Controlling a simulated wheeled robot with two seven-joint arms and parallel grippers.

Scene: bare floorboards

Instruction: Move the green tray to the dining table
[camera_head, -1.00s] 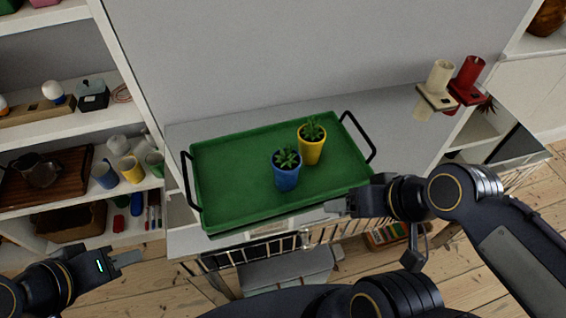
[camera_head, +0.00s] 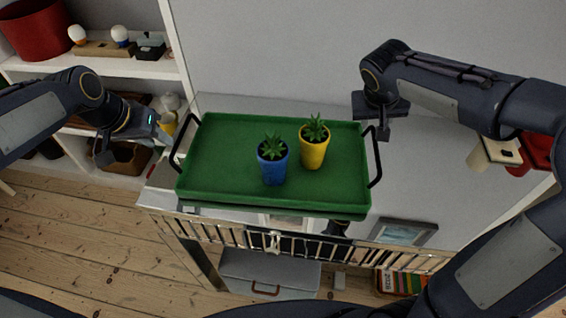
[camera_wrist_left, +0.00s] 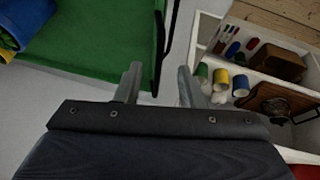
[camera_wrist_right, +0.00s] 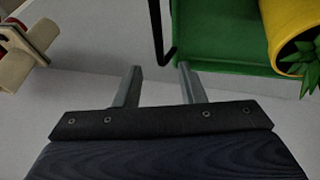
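The green tray (camera_head: 225,180) lies flat on the white-topped surface, with a black handle at each end. A blue pot (camera_head: 273,172) and a yellow pot (camera_head: 314,154), each with a green plant, stand upright on it. My left gripper (camera_head: 168,138) is open beside the left handle (camera_head: 181,150); in the left wrist view that handle (camera_wrist_left: 162,55) lies ahead of the gap between the fingers (camera_wrist_left: 158,82). My right gripper (camera_head: 373,128) is open near the right handle (camera_head: 376,165); the right wrist view shows the handle (camera_wrist_right: 156,35) ahead of the fingers (camera_wrist_right: 160,82). Neither gripper appears to touch a handle.
A white shelf unit (camera_head: 130,68) with mugs and boxes stands at the left, close to my left arm. Cream and red holders (camera_head: 505,152) stand at the right, partly behind my right arm. A slatted rail (camera_head: 320,246) runs along the front. The front left floor is clear.

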